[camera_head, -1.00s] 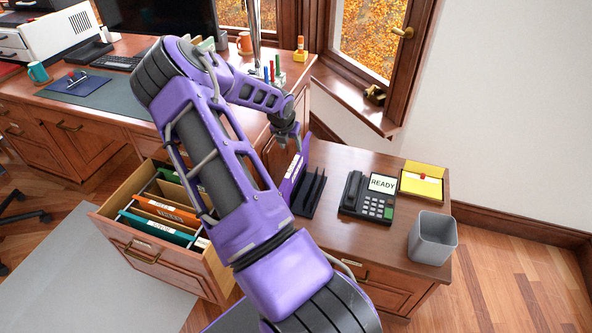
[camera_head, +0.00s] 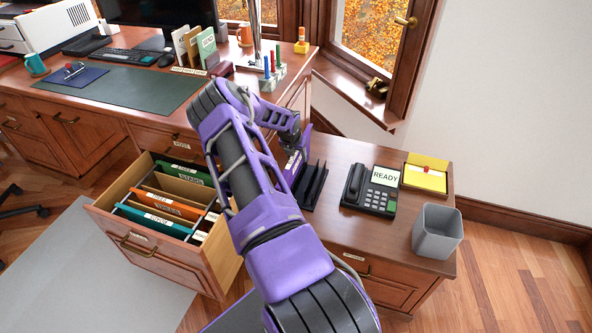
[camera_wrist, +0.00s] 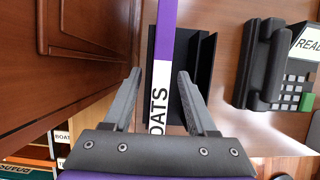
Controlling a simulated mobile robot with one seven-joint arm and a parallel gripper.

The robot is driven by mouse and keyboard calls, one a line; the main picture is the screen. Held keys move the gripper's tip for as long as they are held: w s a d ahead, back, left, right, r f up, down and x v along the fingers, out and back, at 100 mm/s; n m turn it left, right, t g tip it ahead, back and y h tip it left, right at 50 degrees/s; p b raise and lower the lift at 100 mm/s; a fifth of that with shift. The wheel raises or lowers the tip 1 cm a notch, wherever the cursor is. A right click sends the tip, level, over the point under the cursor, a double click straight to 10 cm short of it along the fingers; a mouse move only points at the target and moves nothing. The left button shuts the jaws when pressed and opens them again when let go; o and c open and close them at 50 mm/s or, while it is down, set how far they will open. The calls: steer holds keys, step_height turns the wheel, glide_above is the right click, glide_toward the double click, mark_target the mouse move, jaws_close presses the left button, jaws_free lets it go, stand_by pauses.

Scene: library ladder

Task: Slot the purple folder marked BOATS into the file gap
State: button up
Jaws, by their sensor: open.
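The purple folder (camera_head: 291,167) stands upright in a black rack (camera_head: 314,186) on the side cabinet. In the wrist view its purple edge (camera_wrist: 165,28) carries a white label, of which "OATS" is readable. My gripper (camera_wrist: 159,75) is open, with one finger on each side of the folder's edge and visible space between. In the head view my arm partly hides the gripper and folder. The open file drawer (camera_head: 145,258) holds green (camera_head: 184,172), orange (camera_head: 166,204) and teal (camera_head: 150,222) folders.
Right of the rack are a telephone (camera_head: 370,192) reading READY, a yellow note tray (camera_head: 426,176) and a grey bin (camera_head: 437,232). The desk (camera_head: 115,85) stands behind the drawer. A label starting "BOAT" (camera_wrist: 63,136) shows by the drawer in the wrist view.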

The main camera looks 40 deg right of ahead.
steer(key=shift+x, duration=1.05)
jaws_close()
